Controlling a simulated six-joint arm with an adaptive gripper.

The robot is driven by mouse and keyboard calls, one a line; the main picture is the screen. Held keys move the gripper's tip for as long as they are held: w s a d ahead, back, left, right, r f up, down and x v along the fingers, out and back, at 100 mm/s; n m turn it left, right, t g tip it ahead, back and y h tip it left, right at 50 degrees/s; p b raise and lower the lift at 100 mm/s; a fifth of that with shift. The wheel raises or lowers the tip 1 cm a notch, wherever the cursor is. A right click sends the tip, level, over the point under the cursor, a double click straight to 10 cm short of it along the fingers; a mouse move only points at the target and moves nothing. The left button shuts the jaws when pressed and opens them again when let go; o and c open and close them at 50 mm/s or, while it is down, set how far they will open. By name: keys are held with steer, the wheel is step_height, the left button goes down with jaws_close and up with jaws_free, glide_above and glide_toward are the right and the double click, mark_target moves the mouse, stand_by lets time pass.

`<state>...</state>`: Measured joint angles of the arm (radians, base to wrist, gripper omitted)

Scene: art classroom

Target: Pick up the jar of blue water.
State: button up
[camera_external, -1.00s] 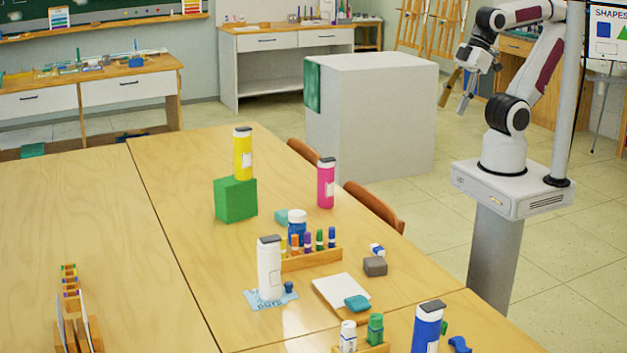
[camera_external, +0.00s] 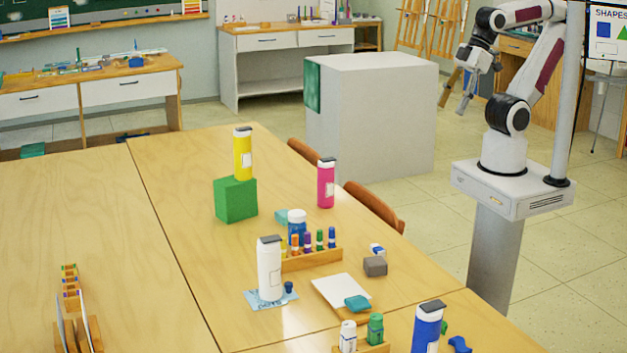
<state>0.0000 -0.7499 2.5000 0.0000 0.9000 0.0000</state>
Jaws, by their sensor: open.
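The jar of blue water (camera_external: 297,227) appears to be the blue jar with a white lid on the table, behind the wooden rack of small bottles. It stands upright, and the rack hides part of its lower side. My gripper (camera_external: 465,104) is at the upper right, well above and apart from the table, pointing down with its fingers spread and nothing between them.
A wooden rack (camera_external: 325,259) with several small bottles stands right before the jar. A white bottle (camera_external: 269,270), a pink bottle (camera_external: 326,184) and a yellow bottle (camera_external: 243,155) on a green block (camera_external: 235,200) stand around it. The table's left part (camera_external: 130,230) is mostly clear.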

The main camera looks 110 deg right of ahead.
steer(key=shift+w, duration=0.15)
steer(key=n+t, duration=0.1)
steer(key=t, duration=0.5)
glide_above(305, 212)
steer(key=s+d, duration=0.2)
steer(key=s, duration=0.6)
step_height(305, 212, down, 16)
steer(key=shift+t+y, duration=0.8)
steer(key=shift+t, duration=0.1)
steer(key=shift+w+a+f, duration=0.15)
steer(key=shift+w+f, duration=0.3)
steer(key=shift+f, duration=1.25)
steer(key=shift+w+a+f, duration=0.1)
steer(key=shift+w+f, duration=0.4)
steer(key=shift+f, duration=1.15)
steer(key=shift+w+a+f, duration=0.15)
steer(key=shift+w+f, duration=0.3)
steer(key=shift+f, duration=1.25)
steer(key=shift+w, duration=0.1)
steer(key=shift+x, duration=1.2)
